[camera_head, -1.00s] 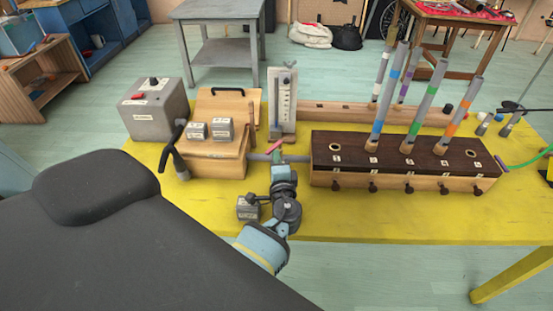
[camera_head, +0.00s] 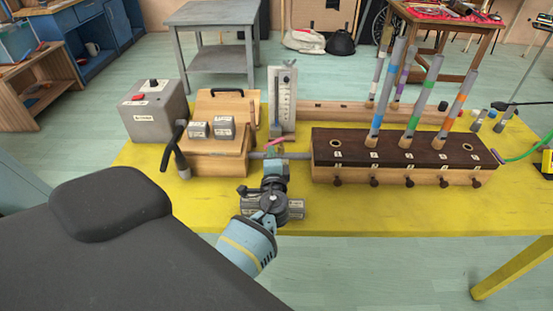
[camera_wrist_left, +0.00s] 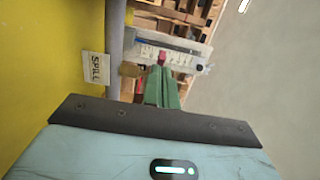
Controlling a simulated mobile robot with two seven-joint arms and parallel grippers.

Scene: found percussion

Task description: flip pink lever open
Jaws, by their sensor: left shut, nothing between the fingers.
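The small pink lever (camera_head: 280,140) sits above the grey pipe (camera_head: 299,155) between the wooden box and the long dark-topped block. In the left wrist view, a small part of the pink lever (camera_wrist_left: 162,57) shows just beyond my fingertips, beside a brass fitting (camera_wrist_left: 130,69). My left gripper (camera_head: 273,153) is just in front of the lever and pipe. Its green fingers (camera_wrist_left: 163,76) are shut together with nothing between them. I cannot tell whether they touch the lever. My right gripper is out of view.
A white upright gauge (camera_head: 283,100) stands just behind the lever. The wooden box (camera_head: 226,164) is to the left, the dark-topped block (camera_head: 400,148) with upright tubes to the right. A labelled grey block (camera_head: 294,209) lies by my wrist. The yellow table (camera_head: 400,215) is clear at front right.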

